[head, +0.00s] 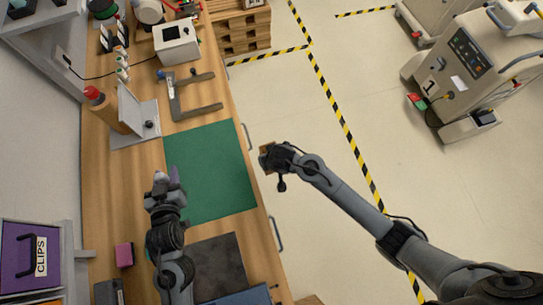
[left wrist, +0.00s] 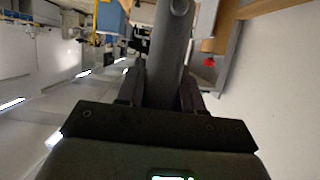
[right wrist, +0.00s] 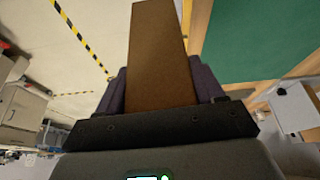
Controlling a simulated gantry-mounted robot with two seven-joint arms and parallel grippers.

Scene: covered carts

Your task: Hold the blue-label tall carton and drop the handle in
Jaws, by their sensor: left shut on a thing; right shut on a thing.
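My left gripper (head: 168,180) is over the left edge of the green mat (head: 212,168). In the left wrist view it is shut on a dark grey rounded bar, the handle (left wrist: 167,50), which points away from the gripper. My right gripper (head: 268,157) is off the table's right edge, over the floor. In the right wrist view it is shut on a long plain brown carton (right wrist: 158,55) standing out between its fingers. No blue label shows on the carton's visible face. The handle and the carton are well apart.
A grey stand (head: 135,118), a red-topped brown cylinder (head: 103,108), a dark U-shaped bracket (head: 190,98) and a white box (head: 177,43) stand on the far table. A dark mat (head: 218,265) and a pink block (head: 124,254) lie nearer. The green mat is clear.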

